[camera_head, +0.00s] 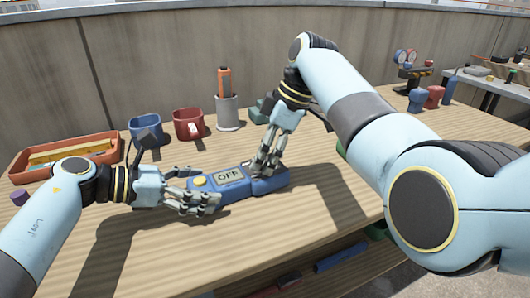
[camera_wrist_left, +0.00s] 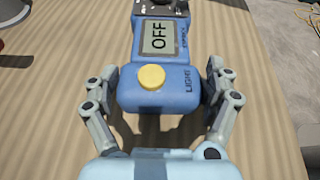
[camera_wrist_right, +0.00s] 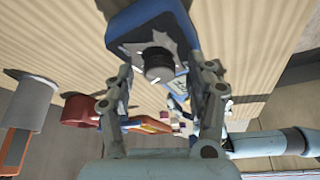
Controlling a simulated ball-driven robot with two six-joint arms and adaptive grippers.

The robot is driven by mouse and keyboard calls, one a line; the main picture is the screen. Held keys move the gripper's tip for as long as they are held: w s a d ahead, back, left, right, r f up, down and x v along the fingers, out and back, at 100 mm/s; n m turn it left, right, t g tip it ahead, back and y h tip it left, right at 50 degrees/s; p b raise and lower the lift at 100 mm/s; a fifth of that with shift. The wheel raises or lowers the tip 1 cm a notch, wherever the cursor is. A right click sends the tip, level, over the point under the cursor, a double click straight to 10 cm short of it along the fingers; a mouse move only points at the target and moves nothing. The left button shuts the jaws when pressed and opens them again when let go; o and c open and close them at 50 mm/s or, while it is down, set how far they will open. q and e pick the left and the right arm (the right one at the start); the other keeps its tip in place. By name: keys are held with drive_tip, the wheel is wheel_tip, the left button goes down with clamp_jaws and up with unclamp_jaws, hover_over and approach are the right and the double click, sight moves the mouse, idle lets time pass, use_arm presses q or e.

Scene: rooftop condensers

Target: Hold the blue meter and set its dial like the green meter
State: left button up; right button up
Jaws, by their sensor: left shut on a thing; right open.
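The blue meter (camera_head: 268,186) lies near the middle of the wooden bench, its screen reading OFF. My left gripper (camera_head: 205,198) is shut on its left end, by the yellow button (camera_wrist_left: 151,77); in the left wrist view its fingers flank the meter's body (camera_wrist_left: 150,99). My right gripper (camera_head: 262,166) is open over the meter's other end. In the right wrist view the black dial knob (camera_wrist_right: 158,64) sits between its parted fingers. The green meter cannot be made out for certain; a green thing (camera_head: 257,112) shows partly behind my right gripper, and more green shows beside my right arm.
A terracotta tray (camera_head: 22,172), a blue mug (camera_head: 145,128), a red mug (camera_head: 187,124) and a grey cup (camera_head: 228,115) with an orange-handled tool line the back. Gauges (camera_head: 405,57) and small coloured containers stand far right. Bare bench lies in front of the meter.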

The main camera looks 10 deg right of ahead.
use_arm(q)
drive_tip(key=shift+f, duration=0.1)
use_arm(e)
clamp_jaws()
drive_tip(key=m+t, duration=0.1)
drive_tip(key=m, duration=0.4)
drive_tip(key=shift+s+t+h, duration=0.15)
drive_tip(key=shift+t+h, duration=0.15)
drive_tip(key=shift+t, duration=0.1)
unclamp_jaws()
drive_tip(key=v, duration=1.2)
